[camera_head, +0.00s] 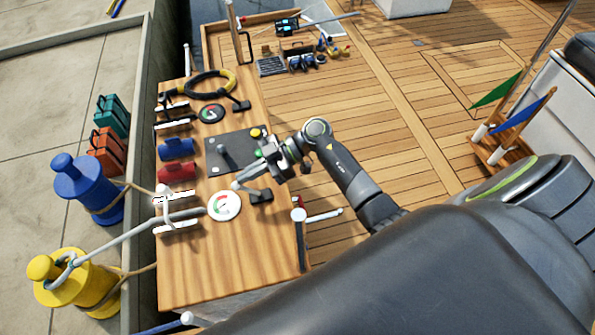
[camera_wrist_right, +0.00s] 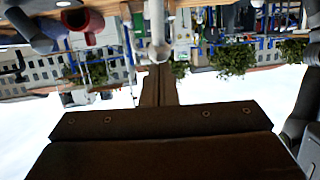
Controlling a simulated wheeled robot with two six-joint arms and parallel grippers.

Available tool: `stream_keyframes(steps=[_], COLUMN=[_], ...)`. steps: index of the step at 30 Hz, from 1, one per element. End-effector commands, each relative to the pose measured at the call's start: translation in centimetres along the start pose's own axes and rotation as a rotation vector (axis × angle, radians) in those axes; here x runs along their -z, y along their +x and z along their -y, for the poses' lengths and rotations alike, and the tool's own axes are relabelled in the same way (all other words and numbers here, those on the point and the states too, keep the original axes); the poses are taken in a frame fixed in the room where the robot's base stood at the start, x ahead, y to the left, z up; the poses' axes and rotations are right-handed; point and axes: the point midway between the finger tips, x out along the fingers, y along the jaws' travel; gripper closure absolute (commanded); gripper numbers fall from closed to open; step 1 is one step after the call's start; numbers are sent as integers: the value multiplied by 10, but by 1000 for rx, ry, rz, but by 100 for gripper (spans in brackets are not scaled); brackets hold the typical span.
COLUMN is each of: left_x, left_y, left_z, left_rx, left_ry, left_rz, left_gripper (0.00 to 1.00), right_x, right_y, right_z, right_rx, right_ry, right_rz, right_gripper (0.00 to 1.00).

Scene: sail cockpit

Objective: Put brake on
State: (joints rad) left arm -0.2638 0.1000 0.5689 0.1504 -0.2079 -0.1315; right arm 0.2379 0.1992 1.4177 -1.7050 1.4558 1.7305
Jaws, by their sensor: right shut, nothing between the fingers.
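No part carries a readable brake label. A black panel (camera_head: 237,150) on the wooden console has an upright grey lever (camera_head: 222,152) and a yellow knob (camera_head: 256,133). Closer to me, a pale-knobbed lever (camera_head: 239,186) stands beside a white round dial (camera_head: 224,206). My right gripper (camera_head: 262,172) is over the panel's near right edge, close to that lever; contact cannot be told. In the right wrist view its shut, empty fingers (camera_wrist_right: 158,85) point toward a grey rod with a round knob (camera_wrist_right: 158,50). My left gripper is not in view.
Blue (camera_head: 85,188) and yellow (camera_head: 70,280) bollards stand on the quay.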

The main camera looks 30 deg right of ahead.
Motion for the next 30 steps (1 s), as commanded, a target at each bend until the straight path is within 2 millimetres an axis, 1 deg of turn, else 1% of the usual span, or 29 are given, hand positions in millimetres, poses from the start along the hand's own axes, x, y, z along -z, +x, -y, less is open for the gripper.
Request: stream_keyframes(steps=[7, 11, 14, 18, 20, 24, 27, 30], left_x=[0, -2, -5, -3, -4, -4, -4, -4], left_y=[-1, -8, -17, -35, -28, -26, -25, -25], left_z=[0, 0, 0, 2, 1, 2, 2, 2], left_rx=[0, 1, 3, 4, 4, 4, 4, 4], left_ry=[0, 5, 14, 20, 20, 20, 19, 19], left_rz=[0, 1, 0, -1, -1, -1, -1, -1], left_gripper=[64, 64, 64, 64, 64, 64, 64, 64], right_x=[1, 6, 12, 21, 19, 30, 37, 42], right_y=[0, -8, -21, -43, -56, -88, -106, -119], right_z=[0, -1, -2, -4, -5, -5, -4, -4], right_rx=[-1, -2, -4, -8, -10, -10, -10, -9], right_ry=[0, 0, 0, 0, -3, -4, -4, -3], right_rz=[0, 1, 1, 0, 3, 2, 1, 0], right_gripper=[100, 100, 100, 100, 100, 100, 100, 100])
